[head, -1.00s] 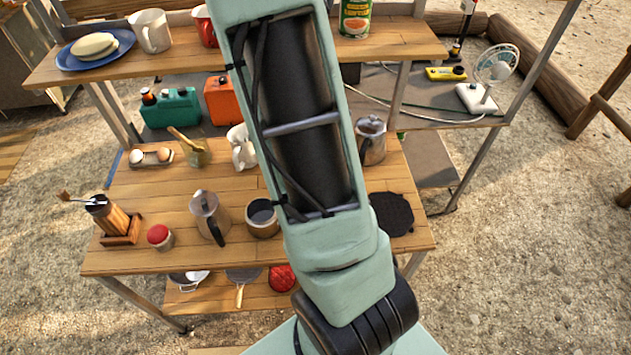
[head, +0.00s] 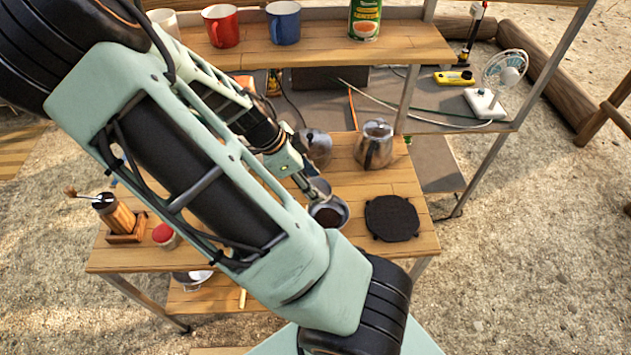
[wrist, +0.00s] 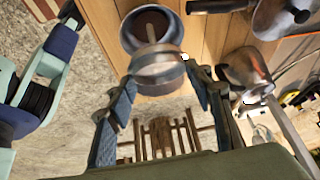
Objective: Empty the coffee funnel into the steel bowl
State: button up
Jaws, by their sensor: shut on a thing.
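My gripper (wrist: 162,105) is shut on the coffee funnel (wrist: 158,72), a small steel cup shape with a thin stem, held between the blue finger pads. The steel bowl (wrist: 130,38) lies just beyond the funnel in the wrist view, with dark brown matter inside. In the head view the bowl (head: 344,214) stands on the wooden table, and the funnel (head: 321,187) shows small above its far rim. My gripper (head: 303,181) is partly hidden there by my arm. I cannot tell whether the funnel still holds grounds.
A black trivet (head: 392,218) lies right of the bowl. A steel pot (head: 375,145) and another grey pot (head: 315,146) stand behind. A grinder (head: 118,216) and a red-topped jar (head: 164,235) are at the left. An upper shelf (head: 345,50) carries mugs and a can.

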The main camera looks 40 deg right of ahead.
jog(key=shift+w+a+r+g+h, duration=0.2)
jog(key=shift+g+h, duration=0.25)
jog(key=shift+h, duration=0.35)
jog(key=shift+w+a+r+g+h, duration=0.1)
jog(key=shift+a+r+g+h, duration=0.15)
jog(key=shift+g+h, duration=0.4)
